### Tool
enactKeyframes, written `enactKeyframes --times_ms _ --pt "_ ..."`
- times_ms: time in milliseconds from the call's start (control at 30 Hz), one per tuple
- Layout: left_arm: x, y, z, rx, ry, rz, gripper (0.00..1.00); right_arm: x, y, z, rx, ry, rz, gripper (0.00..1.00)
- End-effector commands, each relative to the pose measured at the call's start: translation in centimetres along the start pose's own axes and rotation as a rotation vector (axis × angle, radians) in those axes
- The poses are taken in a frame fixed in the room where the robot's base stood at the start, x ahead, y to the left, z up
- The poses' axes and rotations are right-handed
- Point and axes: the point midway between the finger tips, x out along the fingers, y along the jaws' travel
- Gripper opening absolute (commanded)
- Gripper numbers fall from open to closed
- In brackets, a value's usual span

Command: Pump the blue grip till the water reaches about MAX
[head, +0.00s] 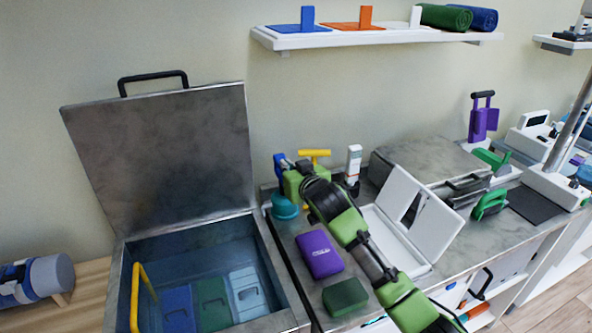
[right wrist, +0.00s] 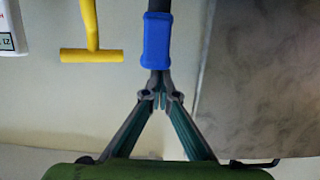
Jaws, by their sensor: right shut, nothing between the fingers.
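The blue grip (head: 279,161) stands near the wall, right of the open tank, and is partly covered by my right gripper in the head view. In the right wrist view the blue grip (right wrist: 158,38) sits on a dark rod, directly ahead of my fingertips. My right gripper (right wrist: 160,97) is shut and empty, its tips at or very near the grip's end; I cannot tell if they touch. A teal rounded body (head: 285,207) is below the grip. Bluish water (head: 190,262) shows in the metal tank (head: 262,232). No MAX mark is readable. My left gripper is out of view.
A yellow T-handle (head: 314,154) and a white bottle-like item (head: 353,163) stand close to the right of the grip. The raised tank lid (head: 165,160) is to the left.

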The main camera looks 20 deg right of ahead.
Motion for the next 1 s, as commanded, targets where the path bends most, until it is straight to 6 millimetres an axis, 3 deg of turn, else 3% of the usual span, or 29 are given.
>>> enactKeyframes --times_ms 200,433,1000 --pt "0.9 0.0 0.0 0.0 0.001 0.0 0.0 -3.8 0.0 0.1 0.0 0.005 -0.001 0.0" --pt "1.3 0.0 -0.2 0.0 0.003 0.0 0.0 -6.6 0.0 -0.1 0.001 0.006 -0.001 0.0" --pt "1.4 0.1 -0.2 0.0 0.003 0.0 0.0 -7.5 0.1 -0.2 0.001 0.005 0.0 0.0"
